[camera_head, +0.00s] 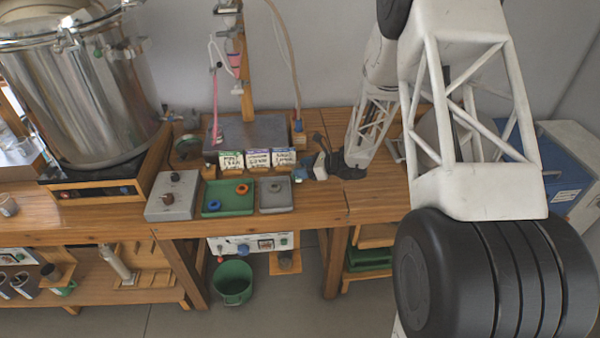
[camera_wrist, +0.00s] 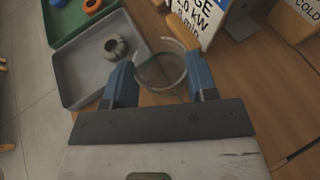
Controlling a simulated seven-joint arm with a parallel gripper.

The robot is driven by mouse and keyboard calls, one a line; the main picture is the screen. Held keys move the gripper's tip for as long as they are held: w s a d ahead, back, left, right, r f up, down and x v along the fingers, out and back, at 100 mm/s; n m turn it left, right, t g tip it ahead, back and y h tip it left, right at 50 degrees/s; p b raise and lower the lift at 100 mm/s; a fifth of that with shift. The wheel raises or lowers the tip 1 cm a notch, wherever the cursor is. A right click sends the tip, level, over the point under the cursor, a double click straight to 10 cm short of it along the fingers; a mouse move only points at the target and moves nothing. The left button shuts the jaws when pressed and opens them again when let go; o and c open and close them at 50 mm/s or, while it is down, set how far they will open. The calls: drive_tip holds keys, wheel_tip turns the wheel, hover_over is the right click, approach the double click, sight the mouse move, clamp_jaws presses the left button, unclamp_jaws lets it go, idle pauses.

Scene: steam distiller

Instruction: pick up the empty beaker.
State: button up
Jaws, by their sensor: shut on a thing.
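A clear glass beaker (camera_wrist: 160,74) stands out between the two blue fingers of my gripper (camera_wrist: 159,62) in the wrist view. Its round rim shows, and I see no contents through the glass. The fingers are shut on it, one on each side. In the head view my gripper (camera_head: 302,176) is low over the wooden bench, just right of the grey tray. The beaker is too small there to make out clearly. I cannot tell whether it touches the bench.
The grey tray (camera_wrist: 60,82) with a dark ring lies close left of my gripper. A green tray (camera_head: 213,211) with blue and orange rings is beyond it. Labelled cards (camera_head: 258,158) stand close behind. A large steel vessel (camera_head: 80,90) stands at left. Bench to the right is clear.

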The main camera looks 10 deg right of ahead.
drive_tip(key=shift+r, duration=0.1)
drive_tip(key=shift+r, duration=1.65)
drive_tip(key=s+d+r, duration=0.1)
drive_tip(key=s, duration=1.5)
drive_tip(key=shift+d+r, duration=0.3)
